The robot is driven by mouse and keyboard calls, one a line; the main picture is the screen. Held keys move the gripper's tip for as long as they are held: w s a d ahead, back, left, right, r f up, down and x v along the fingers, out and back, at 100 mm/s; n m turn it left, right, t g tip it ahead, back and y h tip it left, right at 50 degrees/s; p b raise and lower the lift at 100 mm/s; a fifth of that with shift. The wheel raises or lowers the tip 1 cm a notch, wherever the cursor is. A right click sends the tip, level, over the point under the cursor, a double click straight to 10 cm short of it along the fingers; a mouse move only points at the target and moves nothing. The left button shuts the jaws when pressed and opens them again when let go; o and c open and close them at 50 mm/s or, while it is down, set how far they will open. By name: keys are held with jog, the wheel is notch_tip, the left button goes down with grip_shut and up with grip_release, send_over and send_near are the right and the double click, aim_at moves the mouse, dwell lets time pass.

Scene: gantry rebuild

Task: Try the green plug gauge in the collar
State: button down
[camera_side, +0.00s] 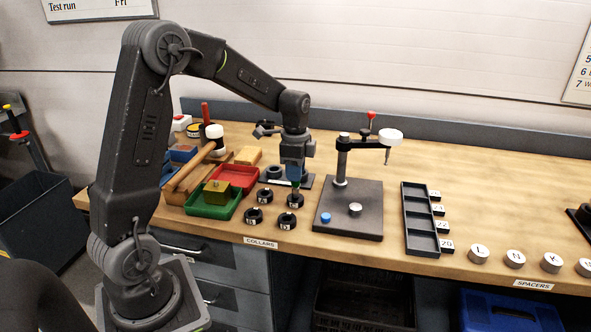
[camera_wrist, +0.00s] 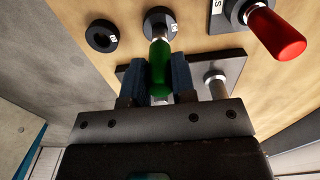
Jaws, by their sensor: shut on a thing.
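My gripper (camera_side: 296,178) is shut on the green plug gauge (camera_wrist: 159,66), which lies between its two blue-grey fingers in the wrist view. In the side view only a small green part shows below the fingers. The gauge is just above a black collar (camera_side: 295,201) with a white label. In the wrist view the gauge's far end overlaps the near rim of a collar (camera_wrist: 160,14). I cannot tell whether they touch. Other black collars stand close by, one at the front left (camera_side: 254,216) and one at the front right (camera_side: 287,221).
A press stand (camera_side: 345,212) is right of my gripper. A green tray (camera_side: 212,209) and red tray (camera_side: 237,178) are to the left, near a mallet (camera_side: 195,166). A black sectioned tray (camera_side: 421,246) and silver spacers (camera_side: 515,258) are farther right. In the wrist view a red handle (camera_wrist: 276,33) is close right.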

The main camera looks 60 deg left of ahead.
jog(key=shift+f, duration=0.35)
dwell(0.7)
jog(key=shift+r, duration=3.05)
